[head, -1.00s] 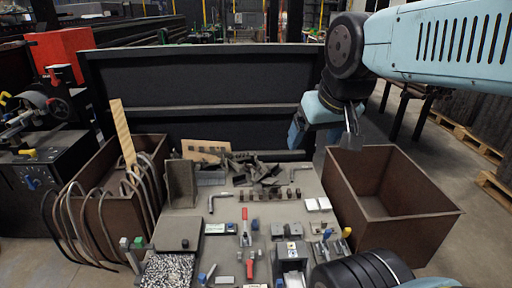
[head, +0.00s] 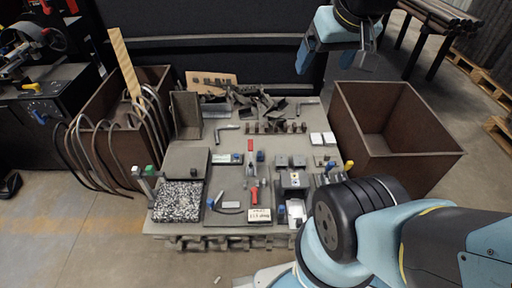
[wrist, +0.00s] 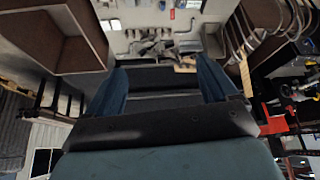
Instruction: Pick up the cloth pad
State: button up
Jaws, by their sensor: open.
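A speckled black-and-white pad (head: 178,201), which looks like the cloth pad, lies flat at the front left corner of the grey worktable (head: 228,178). A flat grey block lies just behind it. My gripper (head: 334,62) is high up beyond the back right of the table, far from the pad and empty. In the wrist view, its two blue fingers (wrist: 163,85) stand wide apart with nothing between them. I cannot make out the pad in the wrist view.
Brown open bins stand right (head: 390,128) and left (head: 108,125) of the table. Curved hoses hang over the left bin, and a wooden strip (head: 124,62) stands up there. Tools, small blocks and a pile of dark scraps (head: 262,104) crowd the table.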

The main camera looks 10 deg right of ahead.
jog(key=w, duration=0.1)
jog(key=m+g, duration=0.6)
jog(key=m, duration=1.4)
send_over(260, 153)
notch_tip(260, 153, down, 62)
jog(key=f, duration=0.8)
jog(key=shift+a+f, duration=0.35)
jog(key=shift+f, duration=0.05)
jog(key=shift+d+f, duration=0.15)
jog(key=shift+f, duration=1.15)
jog(key=shift+d+f, duration=0.1)
jog(key=shift+f, duration=1.2)
jog(key=c, duration=1.2)
